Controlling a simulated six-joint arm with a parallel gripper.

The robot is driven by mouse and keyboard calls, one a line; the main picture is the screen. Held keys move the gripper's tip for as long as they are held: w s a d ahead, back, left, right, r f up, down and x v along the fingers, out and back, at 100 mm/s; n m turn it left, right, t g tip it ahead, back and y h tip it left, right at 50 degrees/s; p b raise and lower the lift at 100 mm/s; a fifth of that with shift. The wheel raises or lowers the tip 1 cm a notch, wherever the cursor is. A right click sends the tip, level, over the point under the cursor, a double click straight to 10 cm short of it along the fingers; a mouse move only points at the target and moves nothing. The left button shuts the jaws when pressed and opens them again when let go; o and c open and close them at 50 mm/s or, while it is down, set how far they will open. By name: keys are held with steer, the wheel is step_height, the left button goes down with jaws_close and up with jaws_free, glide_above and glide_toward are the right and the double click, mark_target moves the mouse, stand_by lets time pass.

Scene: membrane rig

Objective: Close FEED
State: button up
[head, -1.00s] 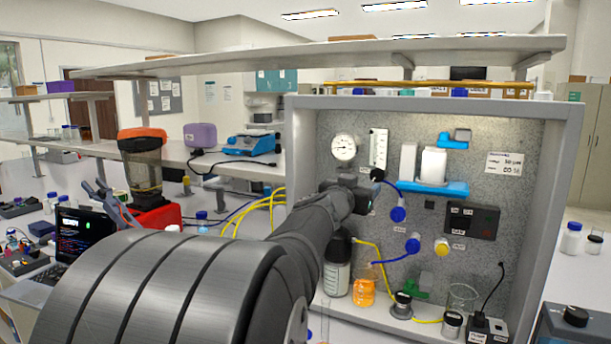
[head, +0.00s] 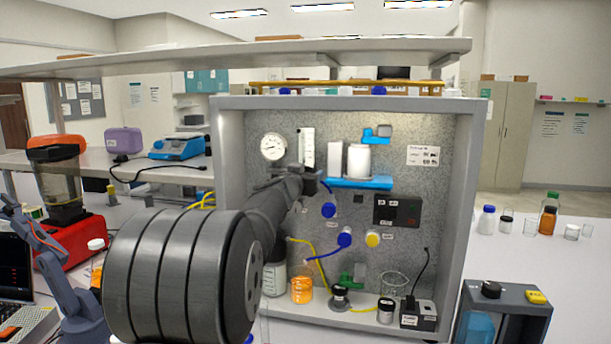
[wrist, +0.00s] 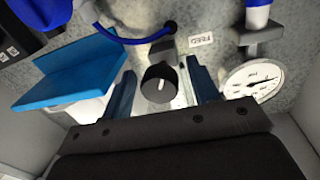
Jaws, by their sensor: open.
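The FEED knob (wrist: 160,82) is black and round with a white pointer line, beside an upside-down label reading FEED (wrist: 201,40) in the wrist view. The pointer line runs roughly up and down in that picture. My gripper (wrist: 163,88) is open, with one blue finger on each side of the knob. I cannot tell whether either finger touches it. In the head view my gripper (head: 310,182) is at the panel just below the clear flow meter (head: 307,148), and my wrist hides the knob there.
A round gauge (head: 273,147) is close to my gripper's left. A blue shelf (head: 360,183) with white cylinders is close to its right. Below are blue knobs (head: 345,240), a yellow knob (head: 372,239) and tubing. A grey frame (head: 455,190) borders the panel.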

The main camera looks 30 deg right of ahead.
steer(key=c, duration=1)
steer(key=shift+o, duration=0.2)
